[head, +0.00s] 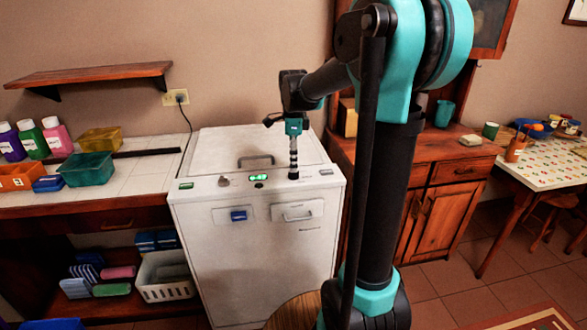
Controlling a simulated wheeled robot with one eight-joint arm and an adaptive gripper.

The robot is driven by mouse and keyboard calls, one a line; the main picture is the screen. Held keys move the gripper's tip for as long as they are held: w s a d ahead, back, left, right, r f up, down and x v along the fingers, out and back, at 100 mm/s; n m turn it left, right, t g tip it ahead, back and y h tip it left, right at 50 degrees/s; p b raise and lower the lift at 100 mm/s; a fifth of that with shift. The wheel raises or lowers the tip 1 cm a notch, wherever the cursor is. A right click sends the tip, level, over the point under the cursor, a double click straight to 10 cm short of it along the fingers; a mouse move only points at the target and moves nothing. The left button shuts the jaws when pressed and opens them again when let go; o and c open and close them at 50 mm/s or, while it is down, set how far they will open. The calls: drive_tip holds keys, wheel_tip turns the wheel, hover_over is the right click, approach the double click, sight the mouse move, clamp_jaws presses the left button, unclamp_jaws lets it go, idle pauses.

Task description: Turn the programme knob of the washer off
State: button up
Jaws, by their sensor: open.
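The white washer (315,250) stands in the middle of the head view, with its lid down and a control strip along the top front edge. A small greyish round knob (224,181) shows on the strip's left part; its pointer setting is too small to read. My gripper (293,176) points straight down at the strip, right of the display. It is open, with its fingertips at or just above the panel; I cannot tell whether they touch. It may hide a control beneath it.
A tiled counter (130,185) with bottles and a green basket (88,169) is on the left. A white crate (166,277) sits low beside the washer. A wooden cabinet (440,215) and a table (545,165) stand on the right.

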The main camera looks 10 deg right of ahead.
drive_tip(key=shift+f, duration=1.7)
drive_tip(key=c, duration=1.2)
